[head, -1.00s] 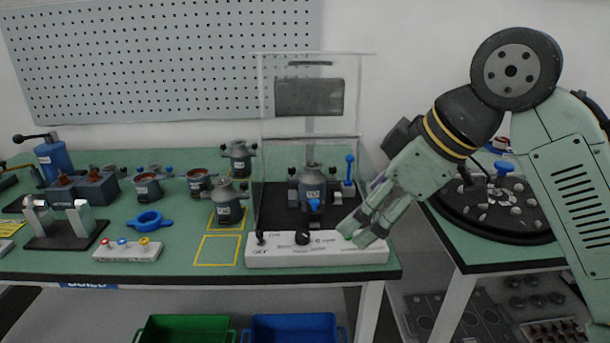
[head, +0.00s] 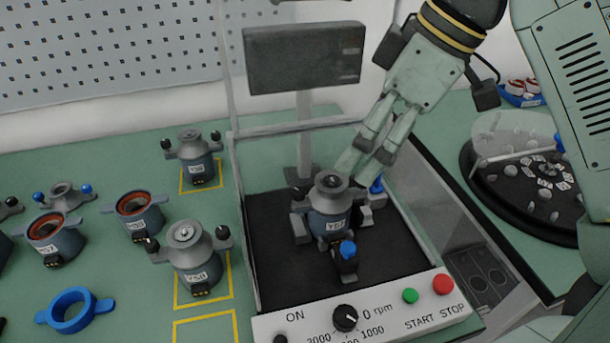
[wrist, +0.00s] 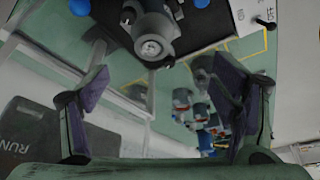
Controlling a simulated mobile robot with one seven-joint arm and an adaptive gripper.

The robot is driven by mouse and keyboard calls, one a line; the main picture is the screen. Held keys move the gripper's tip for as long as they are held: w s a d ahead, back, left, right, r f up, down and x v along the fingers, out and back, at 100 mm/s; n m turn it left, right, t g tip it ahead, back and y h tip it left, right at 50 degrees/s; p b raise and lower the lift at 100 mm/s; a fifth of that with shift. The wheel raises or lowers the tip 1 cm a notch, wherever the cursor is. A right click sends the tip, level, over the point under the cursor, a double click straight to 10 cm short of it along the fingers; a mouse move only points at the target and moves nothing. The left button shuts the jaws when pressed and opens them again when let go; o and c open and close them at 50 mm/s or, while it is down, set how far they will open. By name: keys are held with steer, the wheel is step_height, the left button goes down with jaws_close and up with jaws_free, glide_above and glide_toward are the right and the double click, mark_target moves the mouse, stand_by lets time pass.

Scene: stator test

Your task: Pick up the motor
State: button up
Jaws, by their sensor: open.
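A grey motor (head: 331,212) with a printed label stands upright in the test stand, on its black base (head: 275,275). A blue-knobbed clamp (head: 346,258) is in front of it. My gripper (head: 366,162) is open and empty, fingers pointing down, just behind and to the right of the motor's top. In the wrist view, my gripper's two fingers (wrist: 160,98) are spread wide with nothing between them. A grey motor (wrist: 152,38) shows there at the top, beyond the fingertips. I see no contact between fingers and motor.
Clear panels and a dark display (head: 304,58) stand around the motor. A white control panel (head: 375,318) with a dial and buttons runs along the front. Several other motors, one on a yellow-outlined square (head: 196,262), and a blue ring (head: 72,312) are on the left.

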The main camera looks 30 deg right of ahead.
mark_target(336, 180)
steer(key=x, duration=0.6)
steer(key=shift+w, duration=0.3)
steer(key=shift+d+p+x, duration=0.25)
steer(key=shift+x, duration=1.25)
steer(key=shift+d+p+x, duration=0.2)
steer(key=shift+x, duration=1.25)
steer(key=shift+w+f, duration=0.1)
steer(key=shift+w, duration=0.05)
steer(key=shift+c, duration=0.2)
jaws_close()
